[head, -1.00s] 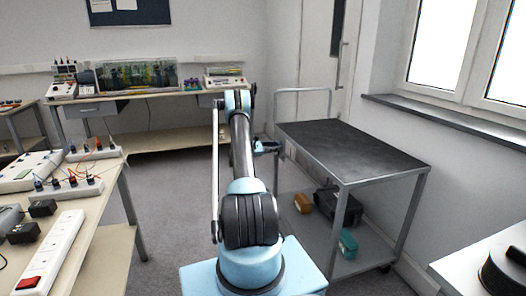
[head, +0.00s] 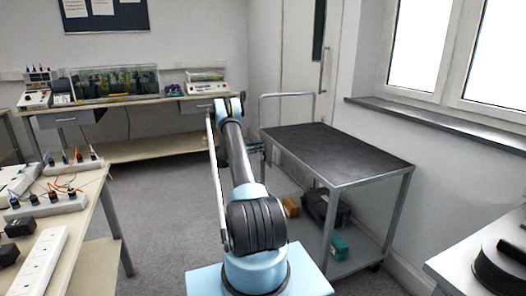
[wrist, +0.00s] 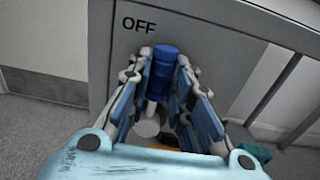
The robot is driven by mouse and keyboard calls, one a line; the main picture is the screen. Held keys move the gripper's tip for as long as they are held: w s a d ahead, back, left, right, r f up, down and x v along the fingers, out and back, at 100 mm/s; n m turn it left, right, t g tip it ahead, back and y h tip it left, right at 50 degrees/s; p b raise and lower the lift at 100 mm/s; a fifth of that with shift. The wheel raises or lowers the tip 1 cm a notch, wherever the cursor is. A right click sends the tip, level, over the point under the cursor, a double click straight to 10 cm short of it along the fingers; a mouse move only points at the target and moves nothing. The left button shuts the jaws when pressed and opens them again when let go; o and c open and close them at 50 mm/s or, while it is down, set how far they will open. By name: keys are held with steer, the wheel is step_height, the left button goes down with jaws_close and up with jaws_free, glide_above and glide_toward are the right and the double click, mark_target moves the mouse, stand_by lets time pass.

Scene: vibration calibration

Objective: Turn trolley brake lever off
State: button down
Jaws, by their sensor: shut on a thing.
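The trolley (head: 340,152) has a dark top, a grey metal frame and a lower shelf. It stands right of my arm in the head view. In the wrist view, the brake lever (wrist: 163,55) has a blue handle and a pale round base. It points up beside the black OFF label (wrist: 138,24) on a grey panel (wrist: 210,40). My gripper (wrist: 161,66) is shut on the blue handle, with a jaw on each side.
A teal box (head: 339,246), a dark case (head: 322,208) and an orange box (head: 291,206) sit on the lower shelf. A workbench with electrical gear (head: 35,235) stands at left, another bench (head: 150,103) at the back. Grey floor between is clear.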

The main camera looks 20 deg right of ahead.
stand_by(0.4)
steer(key=c, duration=1.4)
jaws_free()
steer(key=shift+d, duration=0.1)
steer(key=shift+c, duration=0.2)
steer(key=a, duration=1.2)
steer(key=shift+s+f, duration=0.1)
